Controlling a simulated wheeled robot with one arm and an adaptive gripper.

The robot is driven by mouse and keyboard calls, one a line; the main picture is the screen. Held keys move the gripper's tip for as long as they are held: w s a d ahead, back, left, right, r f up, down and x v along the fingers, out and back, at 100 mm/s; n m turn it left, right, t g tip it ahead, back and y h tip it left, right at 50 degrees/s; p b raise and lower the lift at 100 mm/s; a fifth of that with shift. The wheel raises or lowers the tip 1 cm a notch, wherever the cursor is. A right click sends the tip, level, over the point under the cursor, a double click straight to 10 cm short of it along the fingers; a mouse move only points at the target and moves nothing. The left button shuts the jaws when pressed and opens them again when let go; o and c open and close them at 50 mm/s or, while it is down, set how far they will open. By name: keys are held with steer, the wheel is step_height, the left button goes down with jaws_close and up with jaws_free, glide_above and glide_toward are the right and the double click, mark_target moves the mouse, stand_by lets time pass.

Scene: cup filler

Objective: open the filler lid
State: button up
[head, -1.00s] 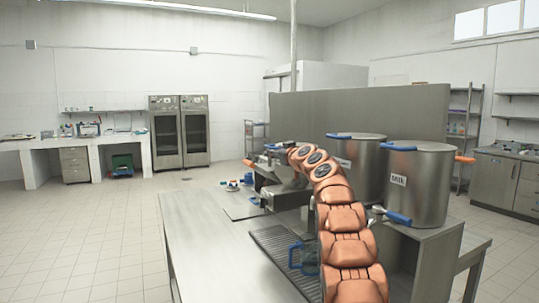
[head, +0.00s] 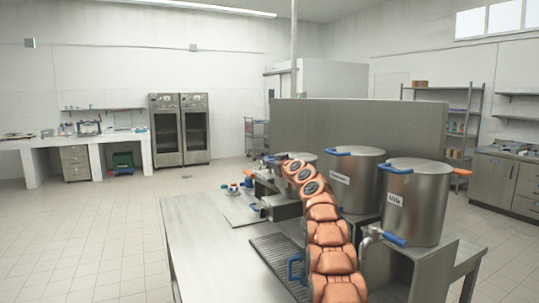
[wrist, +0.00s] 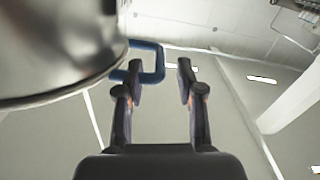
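Three steel fillers with lids and blue handles stand in a row in the head view. The right filler (head: 427,215) is labelled Milk, the middle filler (head: 365,192) also has a label, and the left filler (head: 303,159) is mostly hidden behind my arm. In the wrist view, the curved side of a steel vessel (wrist: 55,45) fills the upper left, with a blue handle (wrist: 158,65) beside it. My gripper (wrist: 159,66) is open. The handle's outer bar is between the fingers, its rest at the left finger; contact is unclear. The head view does not clearly show my gripper.
A steel counter (head: 205,240) and a drip grate (head: 270,255) lie in front of the fillers. A blue-handled cup (head: 296,268) is on the grate beside my arm. A steel partition (head: 400,125) stands behind. The floor at left is clear.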

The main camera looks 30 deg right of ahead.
steer(key=shift+w+r+p, duration=0.1)
steer(key=shift+w+p, duration=0.9)
steer(key=shift+p, duration=0.7)
steer(key=shift+w+d+p, duration=0.1)
steer(key=shift+w+p, duration=0.1)
steer(key=shift+p, duration=0.1)
steer(key=shift+f, duration=0.2)
jaws_close()
